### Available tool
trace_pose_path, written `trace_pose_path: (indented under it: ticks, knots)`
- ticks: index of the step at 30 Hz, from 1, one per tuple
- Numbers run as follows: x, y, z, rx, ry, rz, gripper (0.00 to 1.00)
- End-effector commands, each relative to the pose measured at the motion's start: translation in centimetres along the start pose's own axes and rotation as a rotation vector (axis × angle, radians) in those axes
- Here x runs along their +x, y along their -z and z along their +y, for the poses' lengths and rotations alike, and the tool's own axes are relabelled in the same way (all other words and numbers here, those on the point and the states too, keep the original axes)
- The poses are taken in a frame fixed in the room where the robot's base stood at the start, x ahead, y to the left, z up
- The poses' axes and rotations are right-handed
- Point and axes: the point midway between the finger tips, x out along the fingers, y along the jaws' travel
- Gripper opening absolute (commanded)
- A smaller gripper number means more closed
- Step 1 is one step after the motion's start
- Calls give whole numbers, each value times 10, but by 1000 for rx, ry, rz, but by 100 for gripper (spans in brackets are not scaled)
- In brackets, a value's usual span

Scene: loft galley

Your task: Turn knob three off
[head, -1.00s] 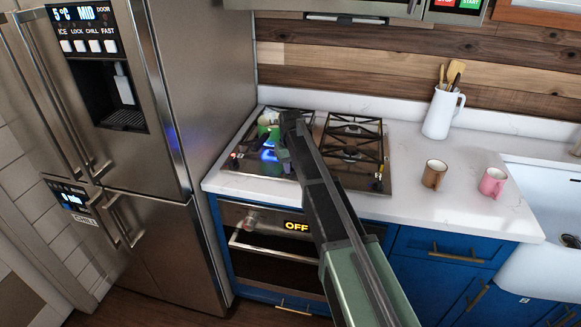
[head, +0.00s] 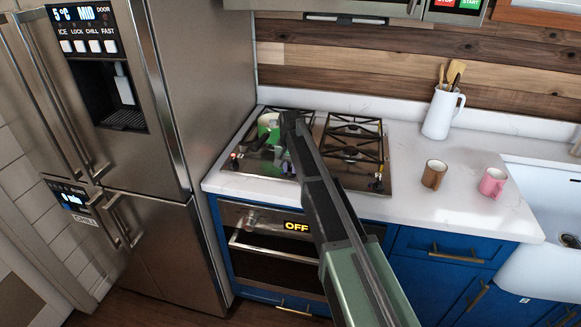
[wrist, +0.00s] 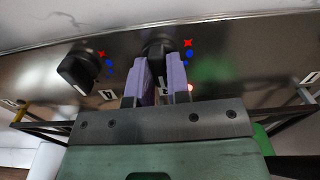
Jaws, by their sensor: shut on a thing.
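In the wrist view, my gripper (wrist: 160,72) has its two purple fingers closed around a black knob (wrist: 157,46) on the steel cooktop. The fingers hide much of this knob. A second black knob (wrist: 80,70) with a white mark stands apart to the left. Red and blue marks lie beside each knob. In the head view, the gas cooktop (head: 312,182) shows no flame, and my arm hides the held knob and most of the gripper.
A green and white vessel (head: 267,130) is at the back-left burner, partly behind my arm. A brown mug (head: 433,174), a pink mug (head: 493,183) and a white utensil jug (head: 439,115) stand on the counter to the right. The fridge (head: 190,130) is close on the left.

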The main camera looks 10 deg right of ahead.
Motion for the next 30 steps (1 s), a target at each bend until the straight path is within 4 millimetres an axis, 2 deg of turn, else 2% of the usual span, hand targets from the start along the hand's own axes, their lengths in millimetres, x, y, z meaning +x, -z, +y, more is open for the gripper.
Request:
trace_pose_path:
  ticks: [18,19,24,30]
  knots:
    - [0,0,0,62,0,0,0]
    - [0,0,0,62,0,0,19]
    - [0,0,0,61,0,0,43]
    - [0,0,0,60,0,0,43]
